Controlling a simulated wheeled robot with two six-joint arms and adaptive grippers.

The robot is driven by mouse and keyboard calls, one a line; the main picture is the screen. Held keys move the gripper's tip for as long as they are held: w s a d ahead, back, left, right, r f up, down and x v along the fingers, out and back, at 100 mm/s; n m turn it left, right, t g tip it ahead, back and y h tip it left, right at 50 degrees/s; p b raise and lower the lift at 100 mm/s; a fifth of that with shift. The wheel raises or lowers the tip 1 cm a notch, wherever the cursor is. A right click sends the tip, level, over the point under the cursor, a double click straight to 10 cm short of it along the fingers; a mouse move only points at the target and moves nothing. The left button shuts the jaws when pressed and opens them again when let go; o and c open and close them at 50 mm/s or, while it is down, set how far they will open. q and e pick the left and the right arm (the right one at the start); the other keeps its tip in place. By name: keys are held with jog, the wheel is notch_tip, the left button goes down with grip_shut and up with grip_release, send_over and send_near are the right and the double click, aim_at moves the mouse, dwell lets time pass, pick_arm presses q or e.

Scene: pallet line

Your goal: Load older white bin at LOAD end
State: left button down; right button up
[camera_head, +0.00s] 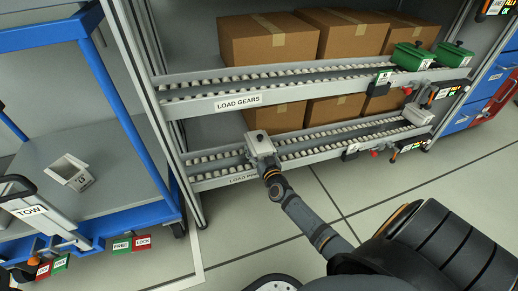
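A small white bin (70,172) with a dark mark on its side sits on the grey deck of the blue cart at the left. Another white bin (417,114) sits at the right end of the lower roller lane. My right gripper (259,143) is over the left part of the lower roller lane (300,145), at its front rail. A pale block shape shows at its end, and I cannot tell whether that is only the gripper body or also something held. Its fingers are hidden. My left gripper is out of view.
The upper lane, labelled LOAD GEARS (238,101), carries green bins (412,57) at its right end. Cardboard boxes (268,40) stand behind the lanes. The blue cart (110,80) has a TOW handle (31,211). Open floor (240,235) lies in front of the rack.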

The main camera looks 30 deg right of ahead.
jog(key=shift+f, duration=0.2)
jog(key=shift+s+a, duration=0.1)
jog(key=shift+s, duration=0.25)
jog(key=v, duration=1.1)
jog(key=shift+s, duration=0.15)
jog(key=shift+r, duration=0.15)
dwell(3.0)
